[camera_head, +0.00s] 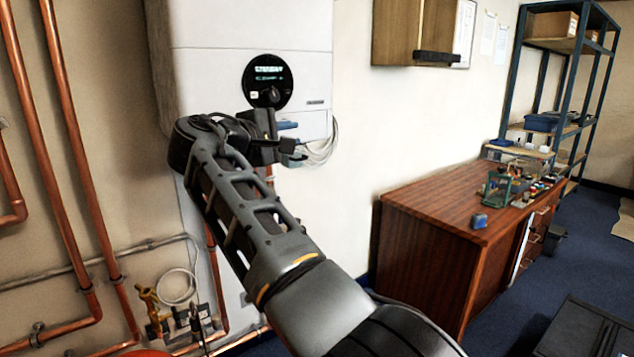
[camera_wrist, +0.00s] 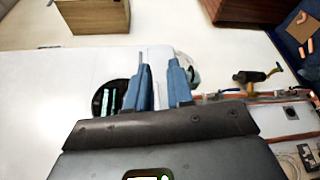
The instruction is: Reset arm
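My gripper (camera_head: 290,137) is raised in front of the white wall unit, just below and to the right of its round black display dial (camera_head: 267,82). In the wrist view its two blue fingers (camera_wrist: 159,70) stand apart with a clear gap between them. Nothing shows between the fingers, so it is open and empty. The dial (camera_wrist: 108,97) shows partly behind the left finger in that view. My arm reaches up from the bottom of the head view and hides the lower part of the wall unit (camera_head: 250,25). I cannot tell whether the fingers touch the unit.
Copper pipes (camera_head: 65,130) run down the wall at left, with a brass valve (camera_head: 152,305) low down. A pale cable loop (camera_head: 322,150) hangs beside the unit. A wooden desk (camera_head: 430,200) with small items stands right, near a shelf rack (camera_head: 560,75). Wall between unit and desk is clear.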

